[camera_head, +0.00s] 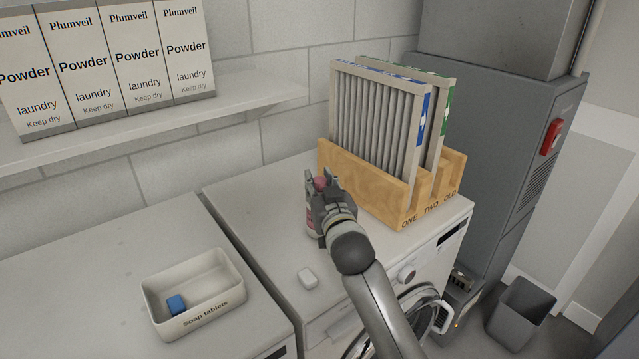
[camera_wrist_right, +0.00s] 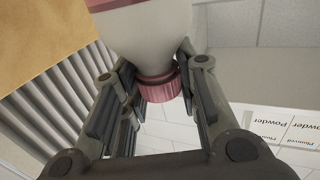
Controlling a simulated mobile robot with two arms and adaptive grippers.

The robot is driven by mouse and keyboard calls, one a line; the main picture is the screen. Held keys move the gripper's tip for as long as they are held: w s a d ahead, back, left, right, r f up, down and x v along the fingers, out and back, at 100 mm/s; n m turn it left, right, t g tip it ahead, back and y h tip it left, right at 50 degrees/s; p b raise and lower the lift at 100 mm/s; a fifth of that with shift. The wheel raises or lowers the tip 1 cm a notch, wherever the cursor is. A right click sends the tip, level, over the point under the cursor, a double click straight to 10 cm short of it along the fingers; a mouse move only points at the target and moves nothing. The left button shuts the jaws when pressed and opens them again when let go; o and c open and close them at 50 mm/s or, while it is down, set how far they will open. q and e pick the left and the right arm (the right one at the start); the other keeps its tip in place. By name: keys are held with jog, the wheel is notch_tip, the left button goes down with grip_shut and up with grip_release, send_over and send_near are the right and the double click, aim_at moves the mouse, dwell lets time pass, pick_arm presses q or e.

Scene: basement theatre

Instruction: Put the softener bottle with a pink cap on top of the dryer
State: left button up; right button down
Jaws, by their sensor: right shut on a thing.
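The softener bottle with a pink cap (camera_head: 320,183) is largely hidden behind my right gripper (camera_head: 328,192) in the head view, with a strip of its pink label showing. In the right wrist view the pale bottle (camera_wrist_right: 150,38) and its ribbed pink cap sit between the fingers of my right gripper (camera_wrist_right: 155,95), which is shut on it. The bottle is over the top of the right-hand white machine (camera_head: 257,215), left of the wooden rack. I cannot tell whether its base touches the top. My left gripper is not in view.
The wooden rack (camera_head: 365,192) holds two pleated filters (camera_head: 375,115). A white tablet (camera_head: 308,277) lies near the machine's front edge. A soap tray (camera_head: 215,318) with a blue tablet (camera_head: 176,305) sits on the left machine (camera_head: 100,265). Powder boxes (camera_head: 130,60) stand on a shelf.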

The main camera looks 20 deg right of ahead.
jog(key=c, duration=1.1)
grip_release()
jog(key=s, duration=1.2)
jog(key=shift+a+b, duration=0.3)
jog(key=shift+b, duration=0.05)
